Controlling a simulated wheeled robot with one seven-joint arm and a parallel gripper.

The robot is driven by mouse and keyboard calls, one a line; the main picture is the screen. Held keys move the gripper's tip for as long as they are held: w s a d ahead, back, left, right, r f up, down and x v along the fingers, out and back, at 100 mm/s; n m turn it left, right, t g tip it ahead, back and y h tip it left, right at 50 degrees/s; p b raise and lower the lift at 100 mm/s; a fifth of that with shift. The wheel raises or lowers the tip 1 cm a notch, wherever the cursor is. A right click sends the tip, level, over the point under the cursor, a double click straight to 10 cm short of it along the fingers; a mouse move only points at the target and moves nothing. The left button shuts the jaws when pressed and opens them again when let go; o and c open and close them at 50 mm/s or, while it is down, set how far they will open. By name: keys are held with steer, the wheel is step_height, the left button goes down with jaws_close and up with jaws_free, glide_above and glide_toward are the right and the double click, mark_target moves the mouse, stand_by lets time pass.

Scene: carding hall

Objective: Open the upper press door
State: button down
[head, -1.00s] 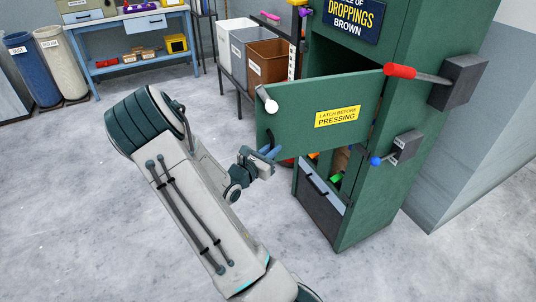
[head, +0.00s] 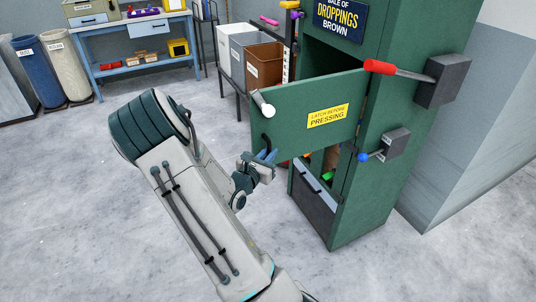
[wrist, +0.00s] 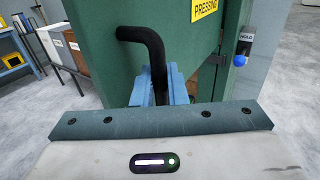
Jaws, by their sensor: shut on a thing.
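The upper press door (head: 285,115) is a green panel with a yellow "Latch before pressing" label. It stands swung out from the green press (head: 385,160), and a dark opening shows behind it. Its black bent handle (head: 266,140) also shows in the wrist view (wrist: 150,45). My gripper (head: 267,157) is shut on this handle, with its blue fingers (wrist: 157,88) on either side of the bar. A white-ended latch lever (head: 263,104) is at the door's free edge.
A red-handled lever (head: 400,70) and a blue-knobbed switch (head: 365,156) stick out from the press. Bins (head: 262,66) stand on a rack behind the door. A blue workbench (head: 130,45) is at the back left. The floor left of my arm is clear.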

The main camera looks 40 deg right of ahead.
steer(key=c, duration=1.7)
jaws_free()
steer(key=shift+s+d+r, duration=0.1)
steer(key=shift+s+d, duration=0.05)
steer(key=shift+d, duration=0.1)
steer(key=shift+o, duration=0.7)
steer(key=shift+d, duration=0.2)
steer(key=shift+a, duration=0.4)
steer(key=b+v, duration=0.1)
steer(key=v, duration=1.2)
steer(key=shift+a+b, duration=0.2)
steer(key=shift+b, duration=0.1)
